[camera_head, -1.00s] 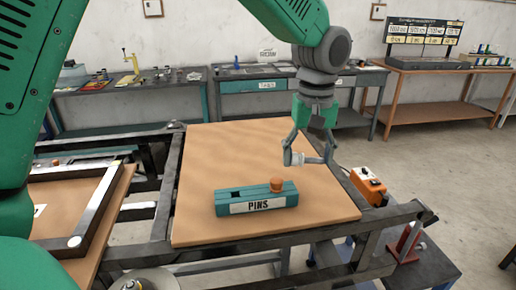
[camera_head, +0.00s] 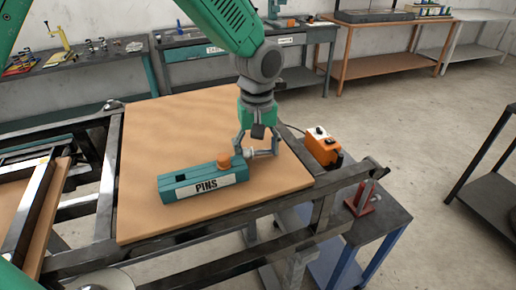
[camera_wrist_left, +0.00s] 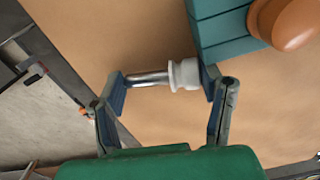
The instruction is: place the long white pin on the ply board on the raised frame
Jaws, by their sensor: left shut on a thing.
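My left gripper (camera_head: 260,152) is shut on the white pin (camera_wrist_left: 184,74), which has a white collared end and a bare metal shaft. The pin lies crosswise between the fingertips, its white end at the right finger in the left wrist view. It also shows small in the head view (camera_head: 249,153). The gripper is low over the ply board (camera_head: 150,135), just right of the teal PINS box (camera_head: 203,182). I cannot tell whether the pin touches the board. The ply board lies on the dark raised frame (camera_head: 108,185). My right gripper is out of view.
An orange-headed pin (camera_head: 224,160) stands in the box's right end; a dark empty opening is at its left. An orange control box (camera_head: 323,147) and a red stand (camera_head: 361,200) are right of the board. The board's back half is clear.

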